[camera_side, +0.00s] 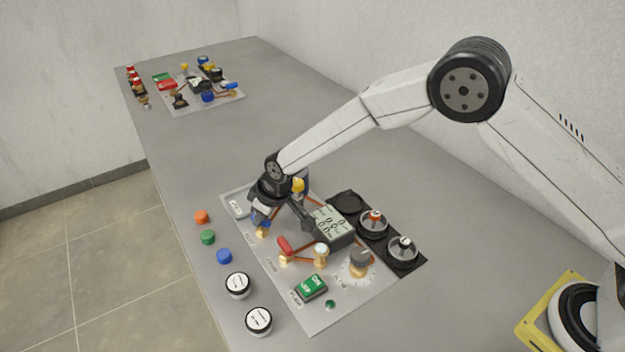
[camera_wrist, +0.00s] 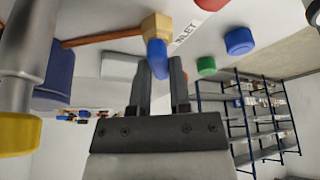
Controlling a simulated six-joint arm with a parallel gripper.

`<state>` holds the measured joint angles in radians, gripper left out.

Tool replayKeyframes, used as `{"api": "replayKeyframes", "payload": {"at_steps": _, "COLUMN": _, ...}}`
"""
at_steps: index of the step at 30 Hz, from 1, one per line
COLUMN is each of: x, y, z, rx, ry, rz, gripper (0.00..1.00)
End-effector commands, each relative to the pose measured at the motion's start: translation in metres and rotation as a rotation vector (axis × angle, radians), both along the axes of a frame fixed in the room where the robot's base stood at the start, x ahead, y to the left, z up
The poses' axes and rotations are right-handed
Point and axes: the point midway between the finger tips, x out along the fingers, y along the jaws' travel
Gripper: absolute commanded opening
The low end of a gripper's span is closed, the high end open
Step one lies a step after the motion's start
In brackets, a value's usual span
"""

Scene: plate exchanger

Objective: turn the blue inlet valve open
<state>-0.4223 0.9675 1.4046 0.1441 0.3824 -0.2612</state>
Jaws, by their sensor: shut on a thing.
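The blue inlet valve has a blue handle (camera_wrist: 156,52) on a brass hex body (camera_wrist: 157,25), beside the printed INLET label (camera_wrist: 187,33). In the side view, the blue handle (camera_side: 259,219) shows just under my gripper (camera_side: 264,210), above its brass body (camera_side: 262,232) at the panel's left edge. In the wrist view my gripper (camera_wrist: 161,68) has its two fingers around the handle's end and is shut on it. The fingers partly hide the handle, so its exact angle is hard to tell.
Near the valve are a display (camera_side: 332,226), a red-handled valve (camera_side: 286,246), a green switch (camera_side: 310,288) and a grey knob (camera_side: 361,262). Orange (camera_side: 202,217), green (camera_side: 208,237) and blue (camera_side: 224,256) caps lie left of the panel. A second panel (camera_side: 222,101) sits farther back.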

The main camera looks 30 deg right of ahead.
Motion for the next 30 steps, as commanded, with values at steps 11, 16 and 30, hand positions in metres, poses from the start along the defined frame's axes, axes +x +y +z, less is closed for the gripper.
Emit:
{"api": "replayKeyframes", "payload": {"at_steps": 11, "x": -0.0001, "y": -0.0010, "z": -0.0008, "rx": -0.001, "ry": 0.004, "rz": 0.191, "gripper": 0.00}}
{"api": "replayKeyframes", "payload": {"at_steps": 16, "x": -0.0001, "y": -0.0011, "z": -0.0009, "rx": 0.000, "ry": 0.004, "rz": 0.285, "gripper": 0.00}}
{"api": "replayKeyframes", "payload": {"at_steps": 30, "x": 0.0011, "y": -0.0020, "z": -0.0012, "rx": -0.001, "ry": 0.004, "rz": 0.589, "gripper": 0.00}}
